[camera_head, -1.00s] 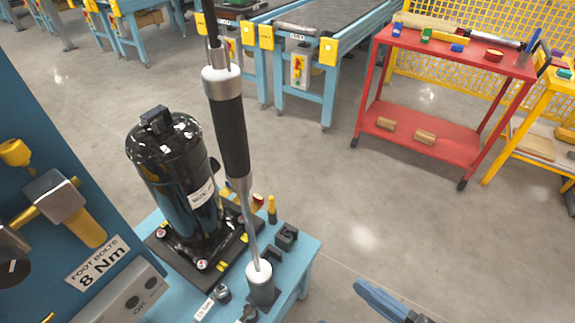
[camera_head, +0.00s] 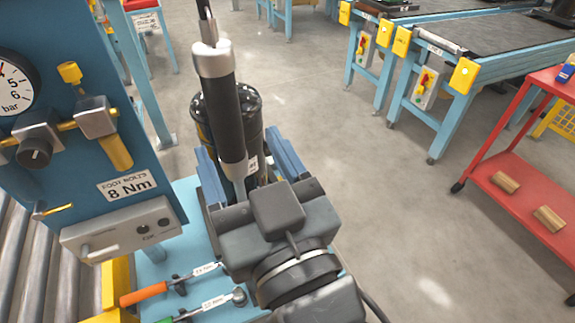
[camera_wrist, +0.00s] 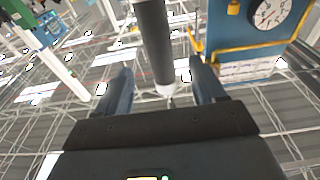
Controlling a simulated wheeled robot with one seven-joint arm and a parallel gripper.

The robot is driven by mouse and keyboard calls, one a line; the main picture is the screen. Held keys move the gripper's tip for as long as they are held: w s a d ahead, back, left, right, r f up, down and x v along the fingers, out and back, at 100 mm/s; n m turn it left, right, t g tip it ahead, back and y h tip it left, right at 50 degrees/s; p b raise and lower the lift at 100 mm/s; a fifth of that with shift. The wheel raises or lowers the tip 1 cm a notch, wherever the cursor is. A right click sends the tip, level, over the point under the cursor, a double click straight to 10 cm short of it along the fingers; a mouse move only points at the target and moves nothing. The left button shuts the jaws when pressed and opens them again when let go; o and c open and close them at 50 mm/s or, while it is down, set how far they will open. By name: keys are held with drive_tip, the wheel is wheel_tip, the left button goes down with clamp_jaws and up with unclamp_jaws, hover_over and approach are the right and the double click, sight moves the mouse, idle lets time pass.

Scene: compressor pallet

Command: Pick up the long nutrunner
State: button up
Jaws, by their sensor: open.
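The long nutrunner (camera_head: 225,110) stands upright, with a black grip, silver collars and a cable at its top. Its lower end is hidden behind my wrist in the head view. My gripper (camera_head: 243,147) has its two blue fingers apart, one on each side of the nutrunner, around its lower grip and upper shaft. In the wrist view the nutrunner (camera_wrist: 154,40) passes between the open fingers of my gripper (camera_wrist: 159,65), with gaps on both sides. No contact is visible.
The black compressor (camera_head: 256,115) stands close behind the nutrunner. A blue panel (camera_head: 150,95) with a gauge and valves rises at left. An orange-handled tool (camera_head: 145,294) lies on the blue bench. A red cart (camera_head: 500,165) stands at right; open floor lies between.

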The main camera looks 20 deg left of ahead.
sight(228, 116)
drive_tip(key=shift+w+a+r, duration=0.1)
drive_tip(key=shift+a+r, duration=0.05)
drive_tip(key=shift+r, duration=0.1)
drive_tip(key=shift+p+x, duration=0.3)
drive_tip(key=shift+x, duration=0.55)
drive_tip(key=p+x, duration=0.2)
drive_tip(key=x, duration=0.3)
drive_tip(key=shift+w+r, duration=0.1)
drive_tip(key=shift+r, duration=0.05)
drive_tip(key=shift+w+a, duration=0.25)
clamp_jaws()
drive_tip(key=shift+r, duration=0.1)
